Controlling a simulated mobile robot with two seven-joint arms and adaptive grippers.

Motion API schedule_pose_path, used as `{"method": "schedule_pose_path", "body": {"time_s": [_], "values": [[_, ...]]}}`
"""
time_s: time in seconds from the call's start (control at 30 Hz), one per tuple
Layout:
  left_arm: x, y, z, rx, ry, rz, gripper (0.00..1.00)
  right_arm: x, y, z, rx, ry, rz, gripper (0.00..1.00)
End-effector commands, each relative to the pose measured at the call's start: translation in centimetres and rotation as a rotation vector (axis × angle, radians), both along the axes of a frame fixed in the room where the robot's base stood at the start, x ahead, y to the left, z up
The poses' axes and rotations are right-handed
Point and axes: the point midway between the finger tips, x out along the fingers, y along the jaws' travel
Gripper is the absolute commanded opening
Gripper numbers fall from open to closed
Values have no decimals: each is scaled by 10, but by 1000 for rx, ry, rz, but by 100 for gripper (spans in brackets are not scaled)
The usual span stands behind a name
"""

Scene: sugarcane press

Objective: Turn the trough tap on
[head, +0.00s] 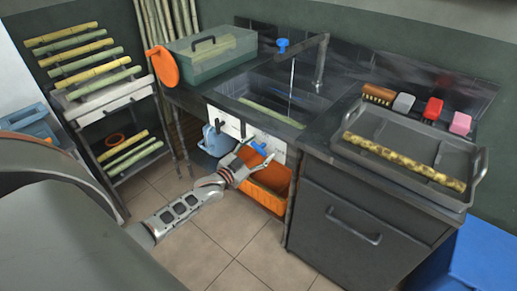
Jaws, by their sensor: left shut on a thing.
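A white panel (225,121) on the front of the trough unit carries dark levers and a blue tap handle (259,149). My left gripper (256,160) is at the right part of this panel, shut on the blue handle; its fingers partly hide the contact. Above, a dark spout (321,62) stands behind the trough (298,104), with a blue knob (283,45) at its outlet end. A thin pale stream (292,75) hangs below the spout into the trough. A green cane piece (270,113) lies in the trough. My right gripper is not in view.
An orange crate (262,192) sits under the panel, close below my left gripper. A grey tray (376,125) with a cane piece and several brushes stand on the right counter. A cane rack (100,90) stands left. Tiled floor in front is clear.

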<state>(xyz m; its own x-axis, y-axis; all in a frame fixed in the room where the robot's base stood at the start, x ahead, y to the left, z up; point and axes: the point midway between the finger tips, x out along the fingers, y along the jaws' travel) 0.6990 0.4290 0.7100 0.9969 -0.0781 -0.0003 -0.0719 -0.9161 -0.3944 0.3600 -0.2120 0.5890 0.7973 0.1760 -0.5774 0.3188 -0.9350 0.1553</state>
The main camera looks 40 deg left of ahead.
Motion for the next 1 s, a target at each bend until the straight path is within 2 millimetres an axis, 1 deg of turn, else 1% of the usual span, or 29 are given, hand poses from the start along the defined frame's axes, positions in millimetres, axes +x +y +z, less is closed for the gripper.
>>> {"method": "schedule_pose_path", "body": {"time_s": [0.2, 0.5, 0.7, 1.0], "values": [[0, -1, 0, 203, -16, 1, 42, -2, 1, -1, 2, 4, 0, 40], [0, -1, -2, 439, -33, 0, 42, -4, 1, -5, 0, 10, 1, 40], [0, -1, -2, 539, -42, 0, 42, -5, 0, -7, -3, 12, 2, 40], [0, -1, -1, 604, -47, 0, 42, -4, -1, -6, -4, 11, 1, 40]]}}
